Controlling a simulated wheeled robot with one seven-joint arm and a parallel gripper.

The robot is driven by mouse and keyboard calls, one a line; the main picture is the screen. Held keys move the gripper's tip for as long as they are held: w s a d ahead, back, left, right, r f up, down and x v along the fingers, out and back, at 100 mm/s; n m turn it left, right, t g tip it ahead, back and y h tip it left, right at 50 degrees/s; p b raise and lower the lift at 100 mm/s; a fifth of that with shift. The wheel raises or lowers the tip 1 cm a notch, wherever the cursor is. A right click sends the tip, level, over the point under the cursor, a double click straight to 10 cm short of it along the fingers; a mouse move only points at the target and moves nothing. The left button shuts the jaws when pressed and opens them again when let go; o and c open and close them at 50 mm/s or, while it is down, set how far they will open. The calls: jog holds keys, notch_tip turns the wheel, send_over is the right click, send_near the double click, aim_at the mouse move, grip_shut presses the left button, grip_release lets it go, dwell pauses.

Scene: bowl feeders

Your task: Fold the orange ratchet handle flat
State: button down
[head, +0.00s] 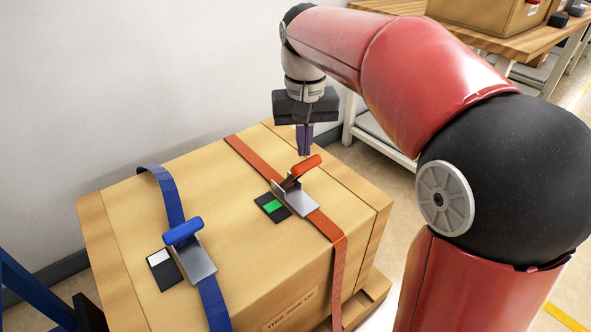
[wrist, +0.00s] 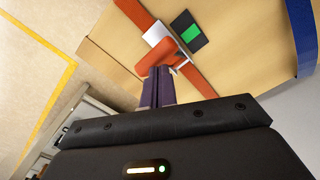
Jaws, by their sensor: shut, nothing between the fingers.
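The orange ratchet handle (head: 302,169) stands tilted up from its metal ratchet plate (head: 301,203) on the orange strap (head: 256,160), which runs over a wooden crate (head: 222,167). A black tag with a green patch (head: 273,206) lies beside the ratchet. My gripper (head: 304,153) points down with its fingers shut and empty, above and just behind the handle in the head view. In the wrist view the fingertips (wrist: 157,72) are close to the orange handle (wrist: 169,53) and overlap its edge. I cannot tell whether they touch it.
A blue ratchet handle (head: 183,230) on a blue strap (head: 170,195) lies to the left on the same crate, with a tag with a white patch (head: 160,258) beside it. A white wall stands behind. A workbench (head: 520,42) with boxes is at the back right.

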aim_at(310, 165)
jog(key=shift+f, duration=0.15)
jog(key=shift+s+f+b, duration=0.1)
jog(key=shift+f+b, duration=0.2)
jog(key=shift+s+d+f+b, duration=0.5)
jog(key=shift+s+f+b, duration=0.2)
jog(key=shift+f+b, duration=0.15)
jog(key=shift+s+d+f, duration=0.15)
jog(key=shift+s+d, duration=0.05)
jog(key=shift+s, duration=0.1)
jog(key=shift+s+d+f+b, duration=0.3)
jog(key=shift+s+f+b, duration=0.15)
jog(key=shift+f+b, duration=0.25)
jog(key=shift+s+d+f+b, duration=0.25)
jog(key=shift+s+f+b, duration=0.15)
jog(key=shift+f+b, duration=0.2)
jog(key=shift+f, duration=0.1)
jog(key=shift+s+d+f+b, duration=0.2)
jog(key=shift+f+b, duration=0.15)
jog(key=shift+f, duration=0.15)
jog(key=shift+s+d+f+b, duration=0.15)
jog(key=shift+f+b, duration=0.2)
jog(key=shift+f, duration=0.2)
jog(key=shift+s+d+f+b, duration=0.1)
jog(key=shift+s+f+b, duration=0.1)
jog(key=shift+f+b, duration=0.25)
